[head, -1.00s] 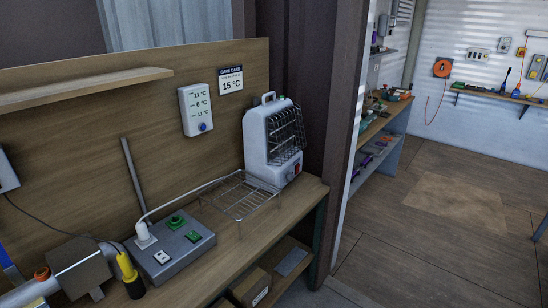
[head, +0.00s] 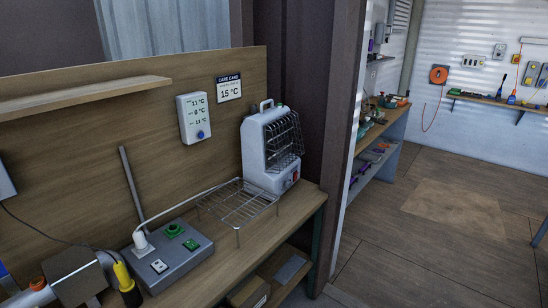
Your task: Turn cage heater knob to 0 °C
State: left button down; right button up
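The white cage heater (head: 268,150) stands at the right end of the wooden workbench, with a dark wire grille on its front. A small reddish control (head: 294,176) shows low on its front; its setting is too small to read. A white wall thermostat (head: 194,118) with a blue knob (head: 201,134) hangs on the back panel, with several temperature lines on its face. A care card (head: 228,87) beside it reads 15 °C.
A wire rack (head: 238,203) stands on the bench left of the heater. A grey control box (head: 178,256) with green buttons and a plugged-in white cable sits further left. A yellow-and-black handle (head: 126,284) is at the lower left. Open floor (head: 430,235) lies to the right.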

aim_at(288, 185)
jog(key=i+l, duration=0.35)
jog(key=l, duration=0.2)
jog(key=i+l+z, duration=0.1)
jog(key=i+l, duration=0.3)
jog(key=l, duration=0.15)
jog(key=i+l, duration=0.4)
jog(key=l, duration=0.1)
